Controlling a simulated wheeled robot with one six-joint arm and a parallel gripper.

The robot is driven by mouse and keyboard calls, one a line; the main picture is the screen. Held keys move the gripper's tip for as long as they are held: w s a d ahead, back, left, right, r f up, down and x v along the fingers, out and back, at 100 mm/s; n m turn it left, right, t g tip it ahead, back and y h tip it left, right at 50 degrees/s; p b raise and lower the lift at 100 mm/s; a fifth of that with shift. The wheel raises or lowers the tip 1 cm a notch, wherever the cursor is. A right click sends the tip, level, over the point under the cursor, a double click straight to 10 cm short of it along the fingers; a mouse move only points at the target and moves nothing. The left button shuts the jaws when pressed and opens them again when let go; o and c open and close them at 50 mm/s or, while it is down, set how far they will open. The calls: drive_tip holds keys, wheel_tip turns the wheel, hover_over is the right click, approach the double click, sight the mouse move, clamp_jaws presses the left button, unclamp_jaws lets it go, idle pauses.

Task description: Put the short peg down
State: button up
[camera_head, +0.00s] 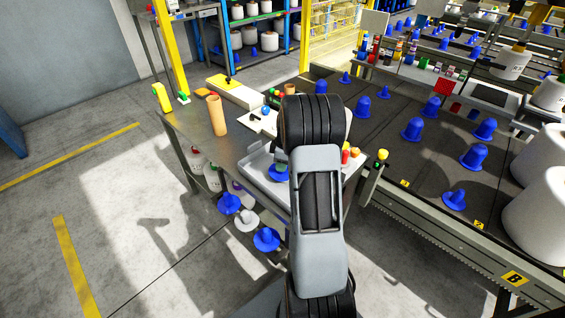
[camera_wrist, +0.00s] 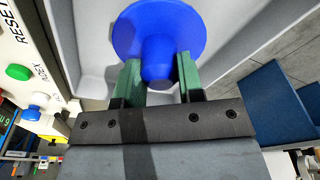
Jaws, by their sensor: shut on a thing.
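The short peg (camera_wrist: 160,32) is blue, with a wide round flange and a narrower stub. In the wrist view its stub lies between the two green fingers of my gripper (camera_wrist: 159,66), which is shut on it. The flange is beyond the fingertips, over a pale grey tray (camera_wrist: 228,22). I cannot tell whether the peg touches the tray floor. In the head view the blue peg (camera_head: 278,174) shows at the tray (camera_head: 256,160), partly covered by my arm, which also hides my gripper.
A control panel (camera_wrist: 28,47) with a green button stands left of the tray in the wrist view. In the head view, a tan tube (camera_head: 216,115) stands on the table's left part. Blue pegs (camera_head: 471,157) stand on the conveyor at right. Blue pegs (camera_head: 229,203) sit below the table.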

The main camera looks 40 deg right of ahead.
drive_tip(key=shift+f, duration=0.1)
drive_tip(key=o, duration=1)
drive_tip(key=shift+o, duration=0.2)
wheel_tip(320, 180, up, 11)
drive_tip(key=s, duration=0.1)
drive_tip(key=s+a+r+m, duration=0.2)
drive_tip(key=a+r, duration=0.1)
drive_tip(key=a, duration=0.3)
drive_tip(key=s+a+r+m, duration=0.1)
drive_tip(key=s+a+r, duration=0.2)
drive_tip(key=a, duration=0.4)
drive_tip(key=s+a+f+m+t, duration=0.2)
drive_tip(key=s+a+m, duration=0.3)
drive_tip(key=s+a, duration=0.5)
drive_tip(key=shift+s+a+f+m+h, duration=0.15)
drive_tip(key=shift+s+a+m+h, duration=0.2)
drive_tip(key=shift+s, duration=0.55)
